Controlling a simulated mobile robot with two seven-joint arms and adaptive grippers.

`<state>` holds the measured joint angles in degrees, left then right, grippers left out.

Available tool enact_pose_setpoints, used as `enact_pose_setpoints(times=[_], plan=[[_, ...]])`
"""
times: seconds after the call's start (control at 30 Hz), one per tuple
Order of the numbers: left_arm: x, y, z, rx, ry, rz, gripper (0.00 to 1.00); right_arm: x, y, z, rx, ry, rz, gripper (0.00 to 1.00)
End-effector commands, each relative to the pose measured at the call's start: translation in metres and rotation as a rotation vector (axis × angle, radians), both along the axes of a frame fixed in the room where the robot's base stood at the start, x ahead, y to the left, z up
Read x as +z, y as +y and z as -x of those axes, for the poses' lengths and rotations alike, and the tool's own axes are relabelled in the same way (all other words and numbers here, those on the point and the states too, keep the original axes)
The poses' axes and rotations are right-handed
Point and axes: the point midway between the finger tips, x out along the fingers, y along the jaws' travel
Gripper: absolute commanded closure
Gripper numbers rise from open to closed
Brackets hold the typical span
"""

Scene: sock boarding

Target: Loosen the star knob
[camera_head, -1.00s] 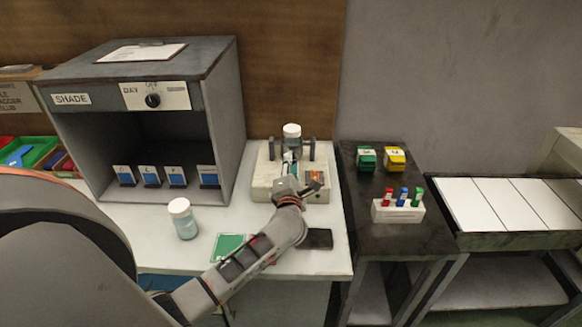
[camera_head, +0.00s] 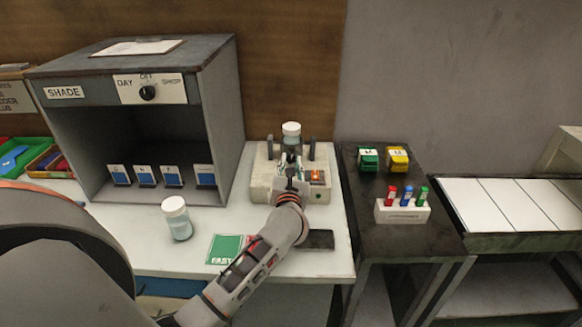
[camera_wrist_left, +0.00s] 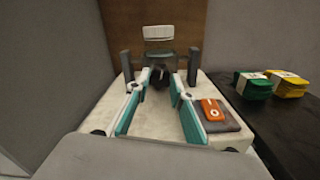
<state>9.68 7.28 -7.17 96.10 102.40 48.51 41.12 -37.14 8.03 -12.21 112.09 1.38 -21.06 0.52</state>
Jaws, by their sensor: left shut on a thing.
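The clamp machine (camera_head: 262,186) stands on the white table, with two dark posts and an upright jar with a white lid (camera_head: 291,129) between them at the back. The dark star knob (camera_wrist_left: 160,76) shows in the left wrist view in front of the jar, between my fingertips. My left gripper (camera_head: 290,164) reaches over the machine from the front and is shut on the knob; its teal finger pads (camera_wrist_left: 160,85) lie on either side of it. In the head view the gripper mostly hides the knob. My right gripper is not in view.
An orange switch (camera_wrist_left: 211,109) sits on the machine, right of my fingers. A shade cabinet (camera_head: 220,120) stands close on the left. A dark side table (camera_head: 390,235) is at right.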

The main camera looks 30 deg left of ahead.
Motion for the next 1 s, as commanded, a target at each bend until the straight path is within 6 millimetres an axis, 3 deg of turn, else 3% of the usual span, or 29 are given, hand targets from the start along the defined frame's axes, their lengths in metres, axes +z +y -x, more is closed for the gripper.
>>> enact_pose_setpoints(times=[0.77,0.8,0.87,1.0], plan=[[0.0038,0.0,-0.0008,-0.001,-0.065,0.094,0.99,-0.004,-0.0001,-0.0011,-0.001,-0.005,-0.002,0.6],[0.0039,0.0,-0.0008,-0.001,-0.065,0.094,0.75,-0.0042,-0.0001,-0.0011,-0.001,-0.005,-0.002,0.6],[0.0036,0.0,-0.0007,-0.001,-0.065,0.094,0.6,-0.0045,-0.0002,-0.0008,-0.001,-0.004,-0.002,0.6],[0.0024,0.0,-0.0005,0.0,-0.063,0.094,0.6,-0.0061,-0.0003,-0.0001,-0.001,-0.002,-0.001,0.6]])
